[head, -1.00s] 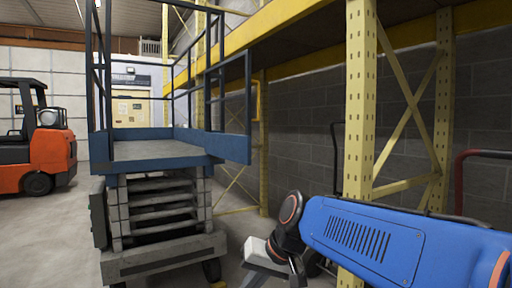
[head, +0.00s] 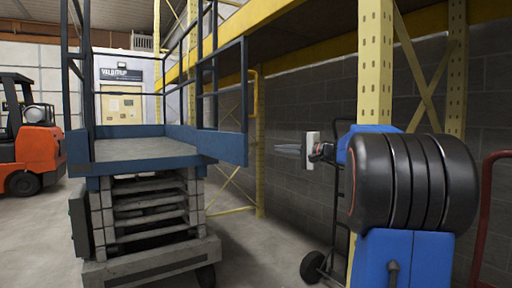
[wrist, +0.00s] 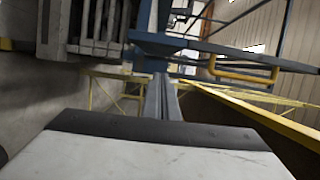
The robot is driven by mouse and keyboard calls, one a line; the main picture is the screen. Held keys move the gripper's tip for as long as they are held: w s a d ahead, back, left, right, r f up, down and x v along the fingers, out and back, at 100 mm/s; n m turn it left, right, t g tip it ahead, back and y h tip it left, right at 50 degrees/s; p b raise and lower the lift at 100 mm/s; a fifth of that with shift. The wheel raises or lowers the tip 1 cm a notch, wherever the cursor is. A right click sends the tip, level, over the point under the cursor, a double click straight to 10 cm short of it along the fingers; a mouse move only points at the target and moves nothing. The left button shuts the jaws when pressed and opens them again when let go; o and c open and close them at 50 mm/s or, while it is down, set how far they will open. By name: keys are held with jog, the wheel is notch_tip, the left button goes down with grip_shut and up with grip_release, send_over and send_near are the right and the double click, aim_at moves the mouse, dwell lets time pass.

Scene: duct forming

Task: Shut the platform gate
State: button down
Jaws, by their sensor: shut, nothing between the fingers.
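The lift platform (head: 140,160) with blue rails stands left of centre in the head view. Its gate (head: 244,110), a blue frame with a solid lower plate, sticks out from the platform's right side towards me and stands open, leaving the front end unclosed. My gripper (head: 280,149) is shut and empty, right of the gate's free edge and apart from it, with its fingers pointing left. In the wrist view the shut fingers (wrist: 164,98) point ahead towards blue platform parts (wrist: 150,43).
A yellow rack post (head: 375,60) stands close behind my arm, with a yellow beam above. A hand truck (head: 313,267) is below my gripper. An orange forklift (head: 38,150) stands far left. Floor in front of the lift is clear.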

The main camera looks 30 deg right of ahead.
jog(key=s+a+x, duration=0.1)
jog(key=a+x, duration=0.1)
jog(key=x, duration=0.9)
jog(key=shift+a+r, duration=0.25)
jog(key=shift+r, duration=0.1)
